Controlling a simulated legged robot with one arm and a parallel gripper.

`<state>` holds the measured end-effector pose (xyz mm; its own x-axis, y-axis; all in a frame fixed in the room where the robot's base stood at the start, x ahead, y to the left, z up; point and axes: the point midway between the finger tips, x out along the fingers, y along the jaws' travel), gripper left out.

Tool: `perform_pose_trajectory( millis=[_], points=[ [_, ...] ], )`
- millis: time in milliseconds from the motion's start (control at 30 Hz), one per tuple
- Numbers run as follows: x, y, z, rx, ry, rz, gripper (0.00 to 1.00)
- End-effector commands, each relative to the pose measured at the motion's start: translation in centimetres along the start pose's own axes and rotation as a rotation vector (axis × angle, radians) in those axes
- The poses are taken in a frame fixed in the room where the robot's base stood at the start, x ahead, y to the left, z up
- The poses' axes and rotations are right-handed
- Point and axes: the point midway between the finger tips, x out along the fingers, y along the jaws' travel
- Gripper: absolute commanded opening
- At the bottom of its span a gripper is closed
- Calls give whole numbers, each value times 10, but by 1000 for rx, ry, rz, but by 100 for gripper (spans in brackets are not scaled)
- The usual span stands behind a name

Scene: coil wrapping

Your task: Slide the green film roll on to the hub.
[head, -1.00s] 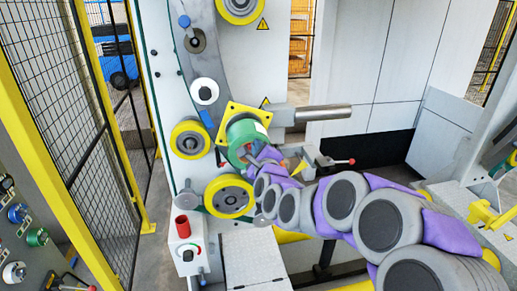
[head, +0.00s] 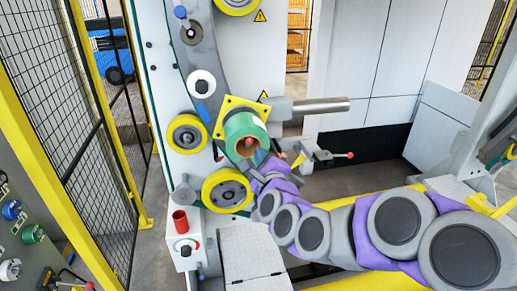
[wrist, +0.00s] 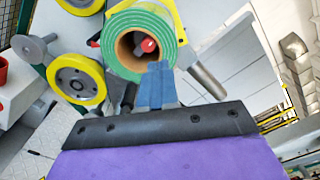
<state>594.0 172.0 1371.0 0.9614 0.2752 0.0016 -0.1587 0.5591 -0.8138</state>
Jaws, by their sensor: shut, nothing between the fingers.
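The green film roll (head: 240,126) sits against the yellow square plate (head: 222,103) on the white machine, its open end facing me. In the wrist view the roll (wrist: 113,40) shows a brown core, and the red-tipped hub (wrist: 148,45) is visible inside it, so the roll is around the hub. How far on it sits at the back is hidden. My gripper (head: 258,158) is just below and in front of the roll's open end. In the wrist view its blue fingers (wrist: 158,70) are together and empty, overlapping the roll's lower rim; I cannot tell whether they touch it.
Yellow rollers (head: 187,134) and (head: 228,190) flank the roll on the left and below. A grey metal bar (head: 315,107) sticks out to the right, above a red-knobbed lever (head: 349,154). A mesh fence closes the left side.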

Motion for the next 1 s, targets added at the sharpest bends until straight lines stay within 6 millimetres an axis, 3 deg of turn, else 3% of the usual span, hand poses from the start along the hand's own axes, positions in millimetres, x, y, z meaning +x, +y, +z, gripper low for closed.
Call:
perform_pose_trajectory(
  millis=[167,1000],
  points=[
    [-33,1,0,1,-1,1,0],
    [-106,4,1,-4,-2,0,0]
  ],
)
